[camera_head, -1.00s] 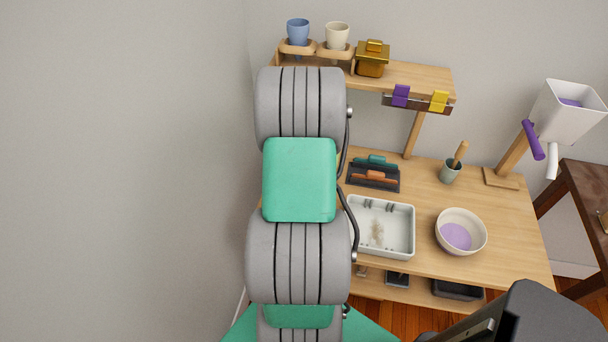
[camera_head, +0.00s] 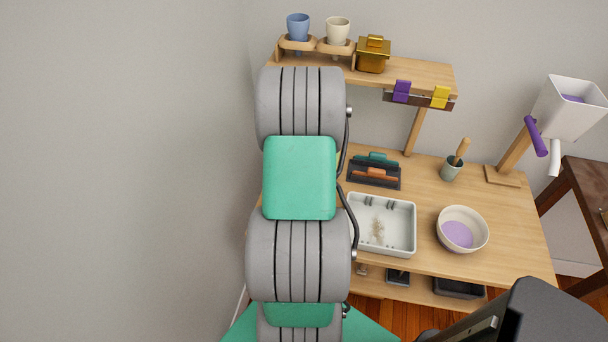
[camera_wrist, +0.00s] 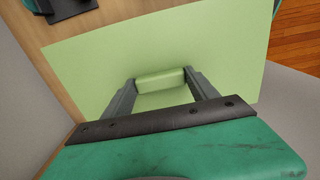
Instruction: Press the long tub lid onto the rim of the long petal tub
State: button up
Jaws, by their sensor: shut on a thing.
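The long tub lid (camera_wrist: 85,75) is a flat light-green panel that fills the middle of the wrist view. It has a raised block handle (camera_wrist: 160,79) of the same green. My gripper (camera_wrist: 159,81) is shut on this handle, one finger at each end. I cannot identify the long petal tub in either view. What lies under the lid is hidden, so I cannot tell whether the lid touches a rim. In the head view my own arm hides the gripper and nearly all of that area.
The wooden bench (camera_head: 510,245) holds a white tray (camera_head: 408,253), a bowl with purple contents (camera_head: 461,229), a dark tool holder (camera_head: 372,178) and a grey-green cup (camera_head: 451,170). A shelf (camera_head: 420,76) stands behind. A white hopper (camera_head: 566,107) is at right. A wall borders the left.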

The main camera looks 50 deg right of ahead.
jog(key=shift+f, duration=0.15)
jog(key=o, duration=1.3)
jog(key=shift+o, duration=0.2)
